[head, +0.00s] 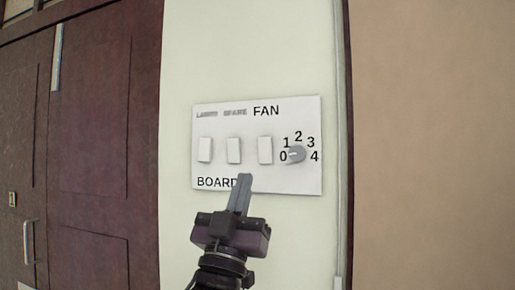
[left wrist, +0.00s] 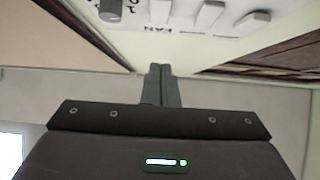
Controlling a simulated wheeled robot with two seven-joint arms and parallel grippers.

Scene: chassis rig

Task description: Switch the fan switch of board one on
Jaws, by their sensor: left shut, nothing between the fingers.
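The white switch board (head: 307,185) is on a pale wall panel in the head view, marked BOARD, with the rest of that word's line hidden by my gripper. It has three white rocker switches in a row. The fan switch (head: 265,150) is the right one, under the word FAN, left of a grey round knob (head: 296,154) with numbers 0 to 4. My left gripper (head: 244,180) is shut and empty, its fingertips just below and left of the fan switch. Contact with the board cannot be told. The board (left wrist: 180,27) also shows at the top of the left wrist view.
A dark brown panelled door (head: 95,160) with a metal handle (head: 29,242) stands to the left. A tan wall (head: 430,150) is to the right, past a dark vertical edge. The pale wall around the board is clear.

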